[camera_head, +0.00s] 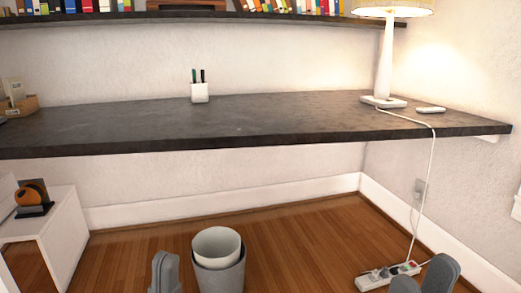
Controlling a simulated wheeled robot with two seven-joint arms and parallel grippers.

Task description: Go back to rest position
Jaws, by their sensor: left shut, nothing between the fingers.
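My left gripper (164,271) shows at the bottom edge, left of the middle, as grey fingers close together. It is shut and empty, in front of the floor and to the left of the bin. My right gripper (422,274) shows at the bottom right. Its two dark grey fingertips stand apart with nothing seen between them. It overlaps the view of the power strip. The rest of both arms is out of view.
A dark desk (270,118) spans the wall, bearing a pen cup (200,93) and a lamp (384,70). Below are a grey bin (219,277), a white power strip (375,281) with its cord (426,190), and a white cabinet (62,230).

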